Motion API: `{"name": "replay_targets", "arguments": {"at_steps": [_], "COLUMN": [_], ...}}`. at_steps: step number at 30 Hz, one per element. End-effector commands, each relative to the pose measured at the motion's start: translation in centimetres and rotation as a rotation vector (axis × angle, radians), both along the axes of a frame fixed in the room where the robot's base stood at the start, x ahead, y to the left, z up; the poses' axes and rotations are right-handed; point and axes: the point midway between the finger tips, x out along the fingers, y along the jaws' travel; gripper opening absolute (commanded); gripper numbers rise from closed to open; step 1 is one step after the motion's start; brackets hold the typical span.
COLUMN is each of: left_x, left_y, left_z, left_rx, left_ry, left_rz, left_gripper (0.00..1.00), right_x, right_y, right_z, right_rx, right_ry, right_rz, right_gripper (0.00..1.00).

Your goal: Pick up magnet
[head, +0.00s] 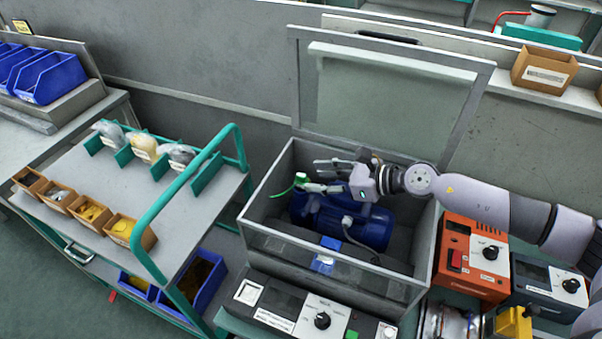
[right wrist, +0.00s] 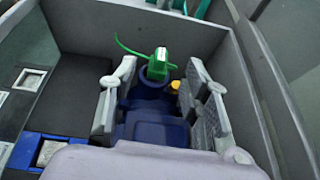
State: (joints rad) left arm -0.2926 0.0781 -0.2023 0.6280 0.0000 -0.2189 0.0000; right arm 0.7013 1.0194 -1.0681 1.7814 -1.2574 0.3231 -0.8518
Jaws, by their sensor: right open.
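A small green piece with a white face and a thin green cord, which looks like the magnet (head: 301,179), is inside the open grey box (head: 330,271). It sits at the end of a blue motor (head: 360,224). My right gripper (head: 322,175) reaches into the box from the right, its fingers pointing at the green piece. In the right wrist view the open fingers (right wrist: 158,98) stand either side of the motor, and the green piece (right wrist: 157,66) shows upright beyond their tips, between them. Nothing is held. My left gripper is out of view.
The box walls stand close around my right gripper, and its lid (head: 385,100) is raised behind. An orange instrument (head: 468,262) and a dark one (head: 545,290) stand at right. A control panel (head: 310,311) lies in front. A trolley (head: 130,185) with bins stands left.

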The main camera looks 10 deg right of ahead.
Motion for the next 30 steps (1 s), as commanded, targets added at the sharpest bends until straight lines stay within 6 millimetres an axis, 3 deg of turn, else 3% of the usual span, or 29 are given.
{"name": "replay_targets", "arguments": {"at_steps": [4,12,16,25,30], "left_x": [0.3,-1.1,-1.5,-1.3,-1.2], "left_y": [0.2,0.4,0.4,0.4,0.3], "left_z": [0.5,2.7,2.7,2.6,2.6], "left_rx": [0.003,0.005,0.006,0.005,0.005], "left_ry": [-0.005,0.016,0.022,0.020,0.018], "left_rz": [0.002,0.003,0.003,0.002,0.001], "left_gripper": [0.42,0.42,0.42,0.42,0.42], "right_x": [0.5,2.5,3.2,3.5,3.4], "right_y": [0.7,3.5,4.4,4.7,4.7], "right_z": [-0.3,-0.3,-1.3,-1.7,-1.6], "right_rx": [0.001,0.003,0.002,0.001,0.001], "right_ry": [-0.001,0.000,0.001,0.000,0.000], "right_rz": [0.000,0.001,0.000,0.000,0.000], "right_gripper": [0.43,0.43,0.43,0.43,0.32]}}
